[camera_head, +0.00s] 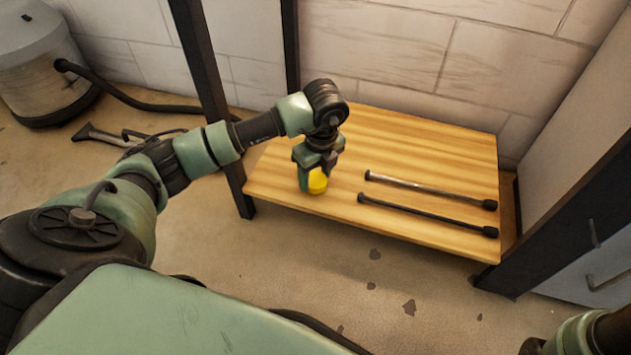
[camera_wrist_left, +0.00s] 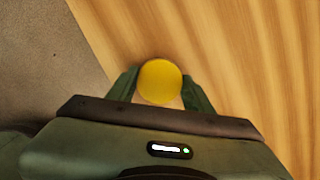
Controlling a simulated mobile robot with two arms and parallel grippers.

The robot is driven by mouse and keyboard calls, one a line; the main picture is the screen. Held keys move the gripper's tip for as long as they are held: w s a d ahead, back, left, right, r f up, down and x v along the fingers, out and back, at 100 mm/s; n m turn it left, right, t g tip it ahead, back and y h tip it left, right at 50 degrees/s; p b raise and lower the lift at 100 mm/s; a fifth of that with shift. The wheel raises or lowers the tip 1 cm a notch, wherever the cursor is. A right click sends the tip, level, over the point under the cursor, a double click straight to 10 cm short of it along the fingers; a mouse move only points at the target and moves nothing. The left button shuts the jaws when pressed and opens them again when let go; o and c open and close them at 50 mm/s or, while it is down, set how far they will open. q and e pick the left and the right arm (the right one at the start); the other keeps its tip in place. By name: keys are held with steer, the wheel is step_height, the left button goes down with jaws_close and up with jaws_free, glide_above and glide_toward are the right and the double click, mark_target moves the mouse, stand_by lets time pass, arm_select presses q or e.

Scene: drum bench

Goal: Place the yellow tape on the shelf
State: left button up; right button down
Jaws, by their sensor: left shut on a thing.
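The yellow tape (camera_head: 317,181) is between the fingers of my left gripper (camera_head: 309,178), low over the left front part of the wooden shelf (camera_head: 410,149). In the left wrist view, the yellow tape (camera_wrist_left: 160,82) shows as a round yellow face with a green finger on each side. My left gripper (camera_wrist_left: 160,92) is shut on it. The shelf's wood (camera_wrist_left: 240,45) lies below, with its edge to the left. I cannot tell whether the tape touches the shelf. My right gripper is not in view; only a part of my right arm shows at the lower right.
Two dark rods (camera_head: 430,190) with black ends lie on the right half of the shelf. A dark upright post (camera_head: 210,90) stands at the shelf's left side, near my left arm. A grey drum (camera_head: 38,65) with a hose stands at the far left. The shelf's back is clear.

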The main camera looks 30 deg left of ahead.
arm_select(q)
steer(key=shift+f, duration=0.15)
steer(key=o, duration=1.3)
steer(key=shift+f, duration=0.1)
steer(key=shift+o, duration=0.2)
